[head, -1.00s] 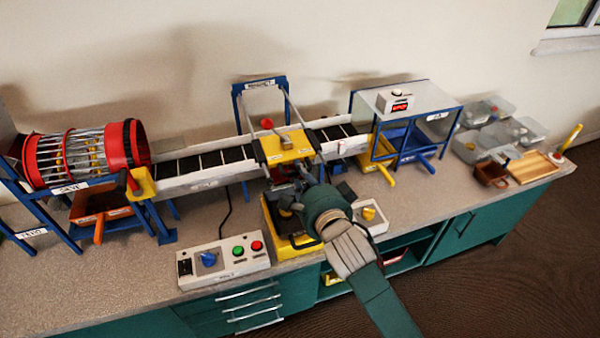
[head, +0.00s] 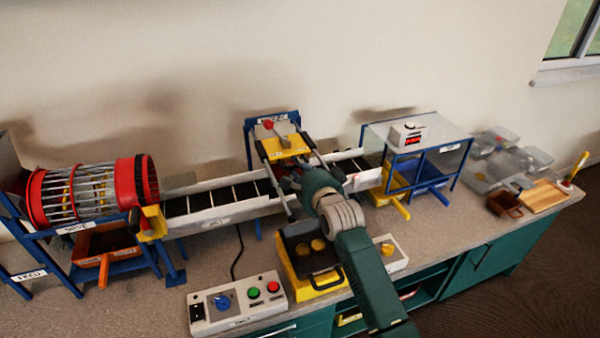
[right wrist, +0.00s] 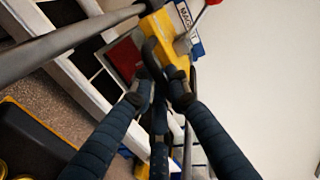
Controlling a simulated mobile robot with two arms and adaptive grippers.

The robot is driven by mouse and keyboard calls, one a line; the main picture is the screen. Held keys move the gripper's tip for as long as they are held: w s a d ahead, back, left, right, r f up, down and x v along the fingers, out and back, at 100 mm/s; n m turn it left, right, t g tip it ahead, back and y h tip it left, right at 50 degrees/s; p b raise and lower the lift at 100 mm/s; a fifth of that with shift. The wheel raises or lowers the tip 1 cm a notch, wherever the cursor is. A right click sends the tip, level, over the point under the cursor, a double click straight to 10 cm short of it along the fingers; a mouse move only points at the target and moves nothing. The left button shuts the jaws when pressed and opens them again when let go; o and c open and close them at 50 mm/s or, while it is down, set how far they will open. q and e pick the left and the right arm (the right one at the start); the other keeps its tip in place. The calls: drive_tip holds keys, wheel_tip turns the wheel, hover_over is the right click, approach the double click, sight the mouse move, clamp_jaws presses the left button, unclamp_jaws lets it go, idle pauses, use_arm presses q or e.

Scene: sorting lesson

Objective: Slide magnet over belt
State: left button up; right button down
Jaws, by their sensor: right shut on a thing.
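The magnet is a yellow carriage (head: 285,147) with a red knob on top, sitting on two grey rails that cross above the belt (head: 215,196). Its rails end at a blue frame (head: 271,118) by the wall. My right gripper (head: 302,174) reaches in over the belt from the front. In the right wrist view my right gripper (right wrist: 163,90) is shut on the dark handle (right wrist: 150,50) in front of the yellow carriage (right wrist: 171,47). A red part (right wrist: 124,58) shows under the carriage. My left gripper is in neither view.
A black tray in a yellow stand (head: 299,291) is below the rails' front ends. A control box (head: 236,304) stands at its left. A red-rimmed drum (head: 137,192) is left; a clear-walled blue bin unit (head: 432,163) is right.

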drive_tip(key=c, duration=1.7)
unclamp_jaws()
drive_tip(key=shift+w+r, duration=0.15)
drive_tip(key=shift+r, duration=0.1)
drive_tip(key=shift+c, duration=0.2)
drive_tip(key=shift+f, duration=0.15)
drive_tip(key=v, duration=1.2)
